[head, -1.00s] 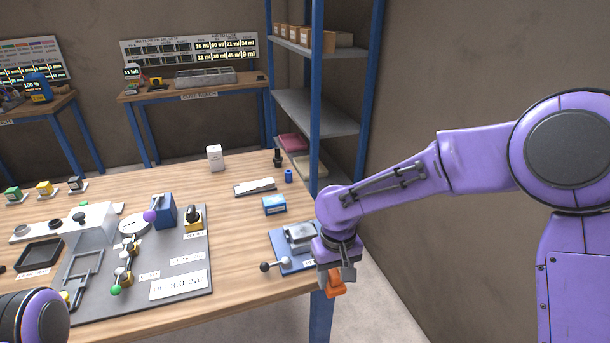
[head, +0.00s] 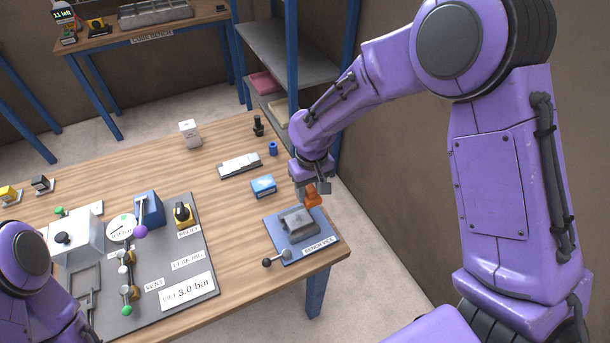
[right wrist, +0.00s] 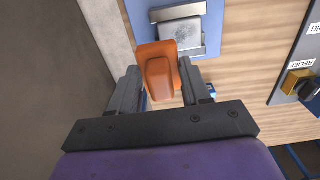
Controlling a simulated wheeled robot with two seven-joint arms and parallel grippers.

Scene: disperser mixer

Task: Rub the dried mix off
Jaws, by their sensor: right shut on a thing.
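My right gripper (head: 313,189) is shut on an orange piece (head: 313,199), which also shows between the fingers in the right wrist view (right wrist: 158,72). It is just behind the bench vice (head: 276,222) at the table's right corner. The vice has a blue base and a lever with a dark knob. A grey block (right wrist: 180,38) sits between the vice jaws, with a mottled patch on its face. In the right wrist view the orange piece overlaps the block's near edge; I cannot tell whether they touch. My left gripper is out of view; only part of that arm shows.
A blue box (head: 263,186), a white strip-like block (head: 240,165), a small blue cylinder (head: 273,148) and a white container (head: 190,133) stand behind the vice. A grey rig panel (head: 195,240) with valves lies to the left. Bare wood separates it from the vice.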

